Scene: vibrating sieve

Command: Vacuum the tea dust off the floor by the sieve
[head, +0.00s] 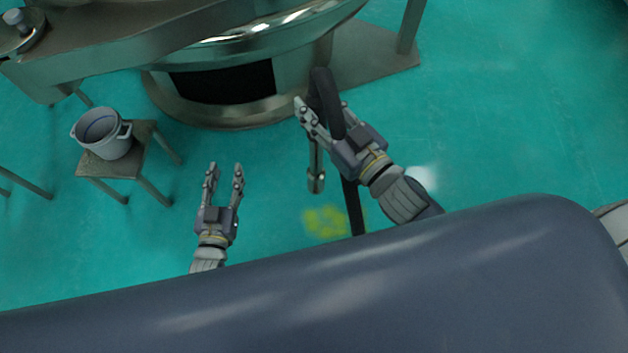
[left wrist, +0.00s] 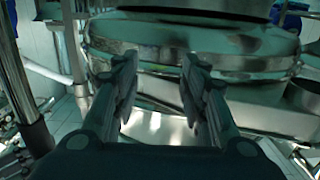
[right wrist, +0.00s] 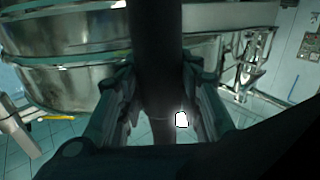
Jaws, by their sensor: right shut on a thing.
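The tea dust (head: 325,221) is a yellow-green patch on the green floor, in the lower middle of the head view. The vacuum's black handle tube (head: 327,100) stands between the fingers of my right gripper (head: 322,110), which is shut on it. The tube also fills the middle of the right wrist view (right wrist: 155,60). A metal tube end (head: 316,180) hangs below that gripper, just above the dust in the picture; I cannot tell whether it touches the floor. My left gripper (head: 223,176) is open and empty, left of the dust.
The steel sieve (head: 215,112) stands at the top of the head view, its round base close to my right gripper. A grey pot (head: 101,134) sits on a small stool (head: 120,167) at the left. The floor at the right is mostly clear.

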